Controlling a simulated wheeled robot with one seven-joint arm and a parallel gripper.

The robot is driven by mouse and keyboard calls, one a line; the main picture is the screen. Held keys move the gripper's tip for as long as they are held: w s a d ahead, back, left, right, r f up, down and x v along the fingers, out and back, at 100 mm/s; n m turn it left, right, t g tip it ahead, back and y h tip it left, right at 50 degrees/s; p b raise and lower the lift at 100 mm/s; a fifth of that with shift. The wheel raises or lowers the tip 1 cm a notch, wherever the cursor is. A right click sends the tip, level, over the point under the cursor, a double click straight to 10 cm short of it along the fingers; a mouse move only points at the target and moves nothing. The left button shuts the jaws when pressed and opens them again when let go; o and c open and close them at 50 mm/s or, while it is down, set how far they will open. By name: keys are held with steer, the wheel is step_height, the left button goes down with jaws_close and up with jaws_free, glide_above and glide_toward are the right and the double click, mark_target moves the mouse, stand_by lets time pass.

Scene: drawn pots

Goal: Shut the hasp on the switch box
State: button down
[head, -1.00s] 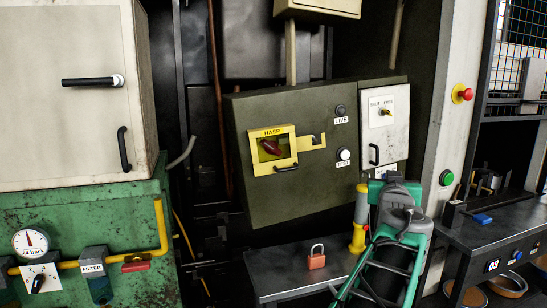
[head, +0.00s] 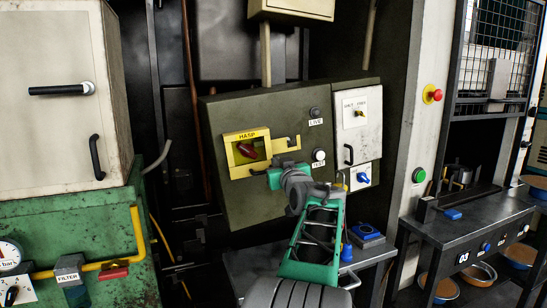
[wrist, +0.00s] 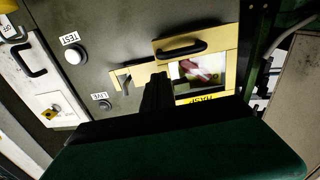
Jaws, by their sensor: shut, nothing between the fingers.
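The switch box (head: 230,205) is dark olive, with a light grey panel on its right side. The yellow hasp (head: 228,157), labelled HASP, frames a window with a red handle (head: 247,150) behind it. A yellow hooked piece (head: 283,144) extends to its right. In the wrist view the hasp (wrist: 225,45) appears upside down, with its black pull handle (wrist: 182,47). My gripper (head: 271,176) is shut and empty at the hasp's lower right. Its dark fingers (wrist: 157,95) overlap the hasp's edge in the wrist view; I cannot tell whether they touch it.
A LIVE lamp (head: 314,112) and a white TEST button (head: 319,155) sit right of the hasp. A bench (head: 240,262) lies below, with a blue item (head: 367,233) on it. A green cabinet (head: 100,225) stands left; a red stop button (head: 432,94) is on the right post.

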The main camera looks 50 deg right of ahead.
steer(key=shift+x, duration=1.8)
steer(key=shift+w+d+r, duration=0.15)
steer(key=shift+w+d, duration=0.05)
steer(key=shift+d, duration=0.2)
steer(key=shift+w+d+r, duration=0.1)
steer(key=shift+w+d, duration=0.05)
steer(key=shift+d, duration=0.25)
steer(key=b, duration=0.4)
glide_toward(271, 156)
steer(key=s+d, duration=0.2)
steer(key=v, duration=0.2)
steer(key=b+v, duration=0.1)
steer(key=v, duration=0.2)
steer(key=shift+a+r, duration=0.1)
steer(key=shift+r, duration=0.15)
